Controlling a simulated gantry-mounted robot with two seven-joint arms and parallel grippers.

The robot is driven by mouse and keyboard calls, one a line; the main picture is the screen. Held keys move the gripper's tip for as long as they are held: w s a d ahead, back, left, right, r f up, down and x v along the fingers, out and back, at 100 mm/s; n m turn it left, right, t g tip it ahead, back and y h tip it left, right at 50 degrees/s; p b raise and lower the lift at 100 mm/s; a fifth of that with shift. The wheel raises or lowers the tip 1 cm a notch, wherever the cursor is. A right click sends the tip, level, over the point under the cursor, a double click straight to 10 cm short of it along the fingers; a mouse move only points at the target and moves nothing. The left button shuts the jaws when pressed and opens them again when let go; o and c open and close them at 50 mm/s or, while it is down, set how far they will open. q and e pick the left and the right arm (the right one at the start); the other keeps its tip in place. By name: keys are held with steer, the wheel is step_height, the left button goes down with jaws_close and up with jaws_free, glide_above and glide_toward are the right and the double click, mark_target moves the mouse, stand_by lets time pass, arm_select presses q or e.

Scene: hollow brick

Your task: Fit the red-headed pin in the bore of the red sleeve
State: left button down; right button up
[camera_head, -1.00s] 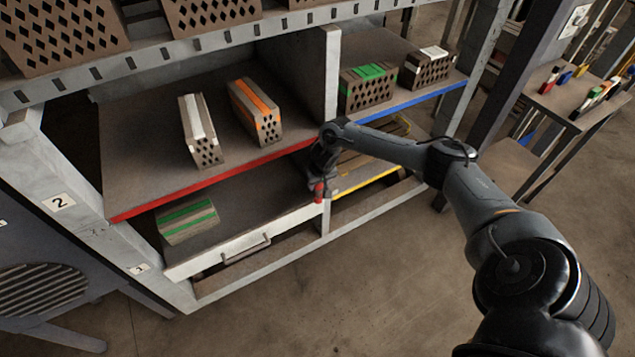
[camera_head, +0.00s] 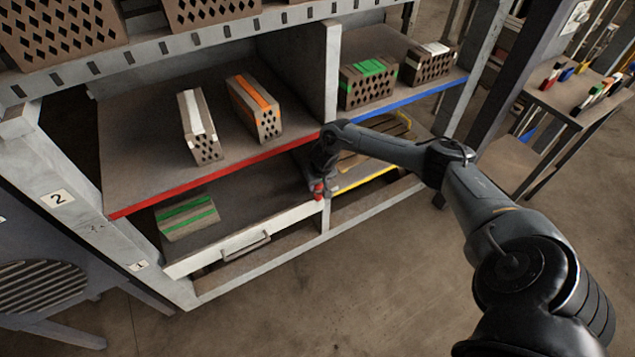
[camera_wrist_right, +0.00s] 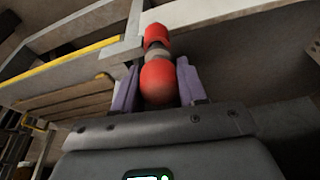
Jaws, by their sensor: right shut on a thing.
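The red-headed pin (camera_wrist_right: 159,84) has a round red head, held between the purple fingers of my right gripper (camera_wrist_right: 157,85). Beyond the head, a short grey section (camera_wrist_right: 157,54) lies between it and the red sleeve (camera_wrist_right: 156,36). The sleeve sits at the rack's pale metal post. The pin and sleeve look roughly in line. I cannot tell whether the pin's tip is in the bore. In the head view, my right gripper (camera_head: 319,182) is at the rack's front post, with red (camera_head: 318,188) showing at its end. My left gripper is not in view.
The red-edged shelf (camera_head: 213,180) holds bricks with white and orange stripes. A green-striped brick (camera_head: 187,217) lies below, behind the drawer handle (camera_head: 247,244). The yellow-edged shelf (camera_head: 366,179) is right of the post. The floor in front is clear.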

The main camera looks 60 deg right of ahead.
steer(key=shift+f, duration=0.3)
stand_by(0.5)
steer(key=o, duration=1.2)
steer(key=shift+s+a+r+p, duration=0.1)
steer(key=shift+r+p, duration=0.25)
steer(key=shift+r, duration=0.2)
steer(key=p+v, duration=0.4)
steer(key=v, duration=0.5)
steer(key=shift+r, duration=0.3)
